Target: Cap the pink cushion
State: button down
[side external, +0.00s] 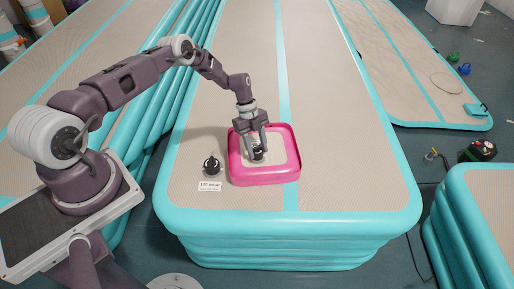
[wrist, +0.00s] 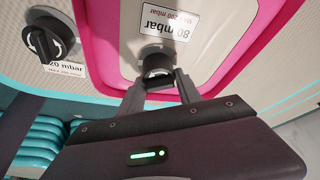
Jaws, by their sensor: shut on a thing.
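The pink cushion (side external: 268,178) lies on the beige and teal inflatable track, and its pink border also shows in the wrist view (wrist: 96,40). A black cap (side external: 258,153) is at the valve on the cushion's pale top. My gripper (side external: 257,150) points down over the cushion with its fingers shut on this cap. In the wrist view the cap (wrist: 158,70) sits between the fingertips, against a grey valve collar. I cannot tell whether it is fully seated. A label reading 80 mbar (wrist: 170,28) is beside the valve.
Another black cap or knob (side external: 211,165) stands on the track left of the cushion, with a 120 mbar label (side external: 209,186) by it. The track surface right of the cushion is clear. A black and red pump (side external: 482,151) is on the floor at right.

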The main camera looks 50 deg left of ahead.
jog(key=n+t, duration=0.1)
jog(key=n, duration=0.3)
jog(key=shift+s+n+t, duration=0.1)
jog(key=shift+n+t, duration=0.3)
jog(key=n+t, duration=0.1)
jog(key=n, duration=0.1)
jog(key=n+y, duration=0.1)
jog(key=n, duration=0.2)
jog(key=shift+t, duration=0.4)
jog(key=c, duration=0.7)
grip_release()
jog(key=shift+c, duration=0.2)
jog(key=shift+r, duration=0.1)
jog(key=v, duration=0.6)
jog(key=shift+a+r, duration=0.2)
jog(key=shift+r, duration=0.2)
